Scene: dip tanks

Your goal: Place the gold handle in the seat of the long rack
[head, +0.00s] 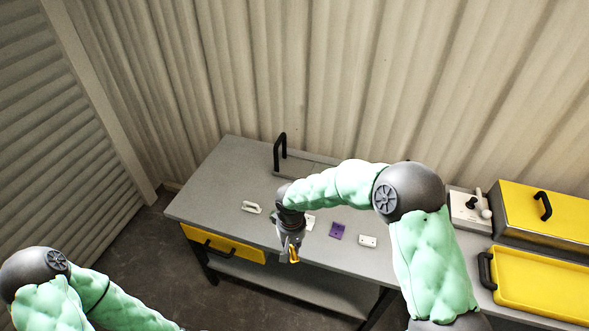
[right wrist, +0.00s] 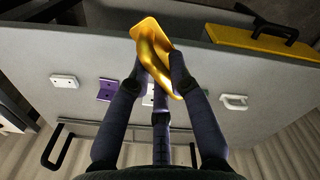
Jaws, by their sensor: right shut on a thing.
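The gold handle (head: 294,257) is in my right gripper (head: 288,248), held over the front edge of the grey table. In the right wrist view the gold handle (right wrist: 150,32) sits between the shut fingers of my right gripper (right wrist: 158,70), its flat flange facing away from the palm. What looks like the long rack (head: 310,161) lies at the back of the table, a low grey strip with an upright black handle at its left end. My arm hides its right part, and I cannot make out its seat. My left gripper is out of view.
A white handle (head: 251,207), a purple plate (head: 337,231) and a white plate (head: 367,240) lie on the table. A yellow drawer (head: 222,243) is under the front edge. Yellow-lidded tank (head: 520,205) and yellow tray (head: 540,285) stand at right. The table's left end is clear.

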